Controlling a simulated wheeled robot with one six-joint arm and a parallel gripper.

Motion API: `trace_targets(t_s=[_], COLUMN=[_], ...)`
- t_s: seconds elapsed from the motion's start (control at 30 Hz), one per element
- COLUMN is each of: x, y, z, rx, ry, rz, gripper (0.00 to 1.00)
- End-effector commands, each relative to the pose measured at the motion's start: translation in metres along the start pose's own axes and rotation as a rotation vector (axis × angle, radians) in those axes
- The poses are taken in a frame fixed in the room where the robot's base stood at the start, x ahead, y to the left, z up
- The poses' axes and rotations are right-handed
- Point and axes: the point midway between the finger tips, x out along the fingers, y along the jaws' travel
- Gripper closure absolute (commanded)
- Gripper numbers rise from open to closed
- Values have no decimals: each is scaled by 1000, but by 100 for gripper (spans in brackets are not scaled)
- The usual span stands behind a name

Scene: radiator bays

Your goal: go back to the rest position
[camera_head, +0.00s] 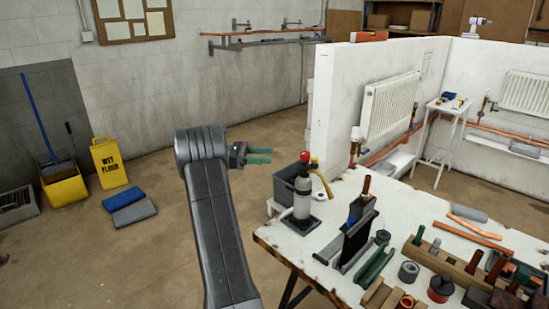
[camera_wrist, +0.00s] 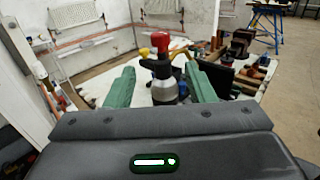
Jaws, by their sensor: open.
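My gripper (camera_head: 259,155) is raised at the left of the workbench, with its two green fingers apart and nothing between them. In the wrist view the fingers of my gripper (camera_wrist: 162,88) stand spread, one on each side of the picture's middle. A pump sprayer bottle (camera_head: 302,197) with a red top stands on the near left part of the bench, to the right of and below my gripper. In the wrist view the sprayer (camera_wrist: 163,85) shows beyond the fingers and between them.
The white workbench (camera_head: 283,234) carries tools, a wooden block rack (camera_head: 450,262) and copper pipes. A dark bin (camera_head: 285,184) stands behind it. A white partition wall (camera_head: 338,110) holds a radiator (camera_head: 390,107). A yellow wet floor sign (camera_head: 109,162) stands left.

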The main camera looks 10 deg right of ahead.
Motion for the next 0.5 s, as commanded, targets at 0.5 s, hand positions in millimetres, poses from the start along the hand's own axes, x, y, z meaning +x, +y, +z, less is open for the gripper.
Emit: trace_targets(t_s=[0.5], x=[7], y=[0], z=[1], rx=[-1], ry=[-1], rz=[-2], gripper=[51])
